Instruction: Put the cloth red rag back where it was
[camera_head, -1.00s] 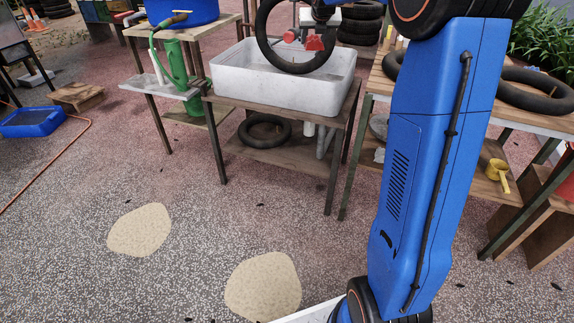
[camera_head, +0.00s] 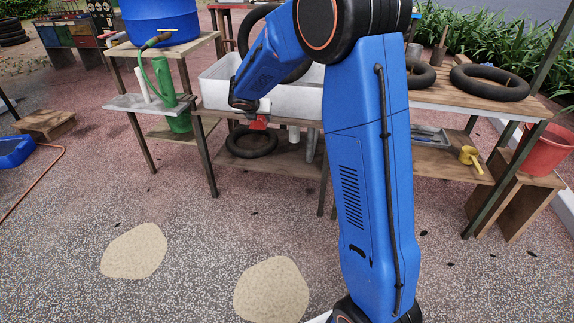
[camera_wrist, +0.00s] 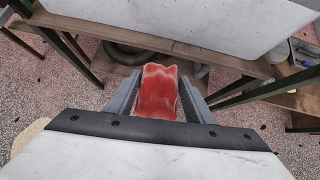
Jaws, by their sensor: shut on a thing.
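The red cloth rag (camera_wrist: 158,92) is held between the two fingers of my gripper (camera_wrist: 158,100) in the wrist view. In the head view the rag (camera_head: 259,122) shows as a small red patch below my gripper (camera_head: 258,116), in front of the white basin's bench. My gripper is shut on the rag, with the lower shelf behind it. My forearm hides part of the basin and bench in the head view.
The white basin (camera_head: 214,91) stands on the bench, with a black tube (camera_head: 252,141) on the shelf below. A bench (camera_head: 440,93) with tubes and a red bucket (camera_head: 549,150) are right. Open ground lies in front.

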